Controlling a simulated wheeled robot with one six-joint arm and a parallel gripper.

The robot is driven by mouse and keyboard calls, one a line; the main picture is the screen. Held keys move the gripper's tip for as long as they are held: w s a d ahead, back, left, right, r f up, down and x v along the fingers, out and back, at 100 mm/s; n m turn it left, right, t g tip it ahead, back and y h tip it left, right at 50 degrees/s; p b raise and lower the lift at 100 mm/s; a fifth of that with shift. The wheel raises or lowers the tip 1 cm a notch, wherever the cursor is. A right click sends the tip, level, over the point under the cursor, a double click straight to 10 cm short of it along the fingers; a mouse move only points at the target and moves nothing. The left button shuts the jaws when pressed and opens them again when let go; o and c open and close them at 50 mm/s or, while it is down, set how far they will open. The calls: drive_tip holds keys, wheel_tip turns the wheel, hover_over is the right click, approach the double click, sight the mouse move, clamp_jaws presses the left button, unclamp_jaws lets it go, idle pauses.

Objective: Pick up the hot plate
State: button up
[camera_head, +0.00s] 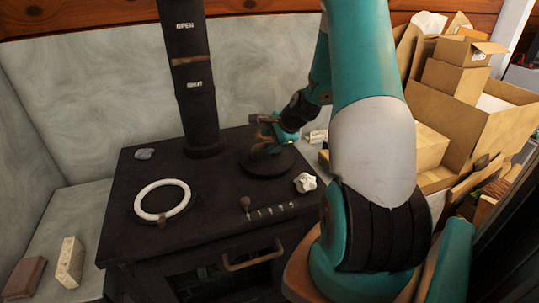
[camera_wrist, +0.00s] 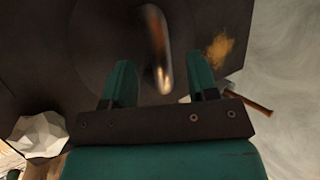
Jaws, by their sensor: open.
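The hot plate (camera_head: 268,163) is a dark round disc lying on the right side of the black stove top (camera_head: 218,195). Its curved metal handle (camera_wrist: 157,48) stands up in the wrist view, its lower end between the fingers. My gripper (camera_head: 266,138) is over the plate with its fingers pointing at it. In the wrist view my gripper (camera_wrist: 162,78) is open, with one teal finger on each side of the handle and visible gaps. In the head view the gripper hides part of the plate and handle.
A white ring (camera_head: 137,206) lies on the stove's left side. A crumpled white lump (camera_head: 305,182) lies close to the plate and a grey lump (camera_head: 145,154) at the back left. A black stovepipe (camera_head: 199,110) rises behind. Cardboard boxes (camera_head: 455,75) fill the right.

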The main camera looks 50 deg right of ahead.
sight(268, 144)
drive_tip(key=shift+x, duration=1.5)
clamp_jaws()
drive_tip(key=shift+r, duration=0.1)
drive_tip(key=shift+r, duration=0.5)
wheel_tip(268, 144, up, 19)
drive_tip(key=shift+p, duration=0.3)
drive_tip(key=c, duration=0.9)
unclamp_jaws()
clamp_jaws()
